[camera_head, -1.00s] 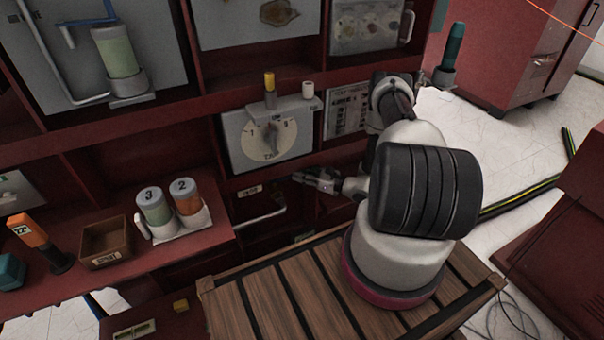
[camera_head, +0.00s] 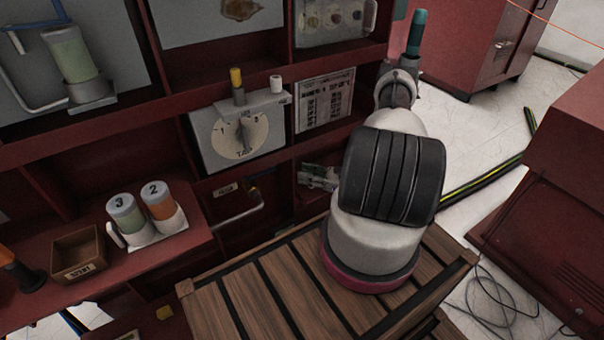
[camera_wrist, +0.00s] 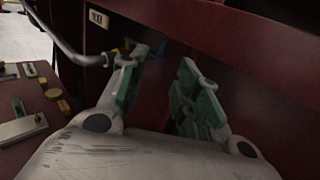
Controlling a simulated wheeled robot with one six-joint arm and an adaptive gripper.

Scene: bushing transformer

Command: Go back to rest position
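My gripper (camera_head: 318,177) shows small beside my arm in the head view, low in front of the dark red shelving. In the wrist view my gripper (camera_wrist: 162,75) has its two green-padded fingers spread apart with nothing between them. A bent grey bar (camera_wrist: 68,45) lies left of the fingers in the wrist view, and a dark red panel (camera_wrist: 205,35) is behind them. The bar (camera_head: 240,215) also shows in the head view, left of my gripper. Part of my gripper is hidden behind my arm in the head view.
A dial panel (camera_head: 240,135) sits above and left of my gripper. Canisters numbered 3 (camera_head: 127,218) and 2 (camera_head: 163,205) stand on the left shelf beside a brown bin (camera_head: 77,252). Red cabinets stand at the right, with cables (camera_head: 495,175) on the white floor.

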